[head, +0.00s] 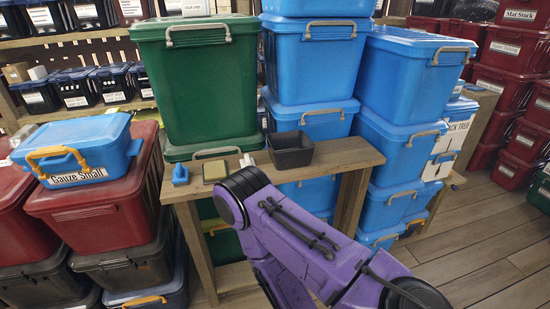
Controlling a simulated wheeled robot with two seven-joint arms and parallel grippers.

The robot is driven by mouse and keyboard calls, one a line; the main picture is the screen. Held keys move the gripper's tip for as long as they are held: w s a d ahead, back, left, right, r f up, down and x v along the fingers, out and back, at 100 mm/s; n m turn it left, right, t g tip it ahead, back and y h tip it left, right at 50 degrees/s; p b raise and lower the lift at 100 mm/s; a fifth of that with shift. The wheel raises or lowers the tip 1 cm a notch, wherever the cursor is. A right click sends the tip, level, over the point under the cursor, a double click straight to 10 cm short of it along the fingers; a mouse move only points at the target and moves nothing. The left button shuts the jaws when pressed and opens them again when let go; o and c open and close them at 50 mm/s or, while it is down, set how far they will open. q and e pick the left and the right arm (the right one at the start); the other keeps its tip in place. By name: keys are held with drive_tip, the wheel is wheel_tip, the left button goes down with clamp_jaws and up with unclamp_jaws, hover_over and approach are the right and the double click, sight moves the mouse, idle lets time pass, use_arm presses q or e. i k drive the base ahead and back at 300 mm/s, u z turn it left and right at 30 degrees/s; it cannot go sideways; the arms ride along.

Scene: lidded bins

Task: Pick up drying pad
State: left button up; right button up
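A small tan-olive pad with a dark edge (215,171) lies on the wooden table, and I take it to be the drying pad. It sits between a small blue object (180,175) and a small whitish object (247,160). My purple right arm reaches in from the lower right, and its black joint covers the table's front edge just right of the pad. No gripper fingers can be made out on this arm. My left gripper is outside the view. Nothing is seen holding the pad.
A black open bin (290,150) stands on the wooden table (345,156), right of the pad. Green bins (200,85) and blue bins (312,65) are stacked behind. Red bins and a blue bin labelled Gauze Small (80,150) stand left. Open floor (490,230) lies right.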

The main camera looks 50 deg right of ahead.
sight(248, 163)
drive_tip(key=z, duration=0.05)
drive_tip(key=k, duration=0.15)
drive_tip(key=z, duration=1.25)
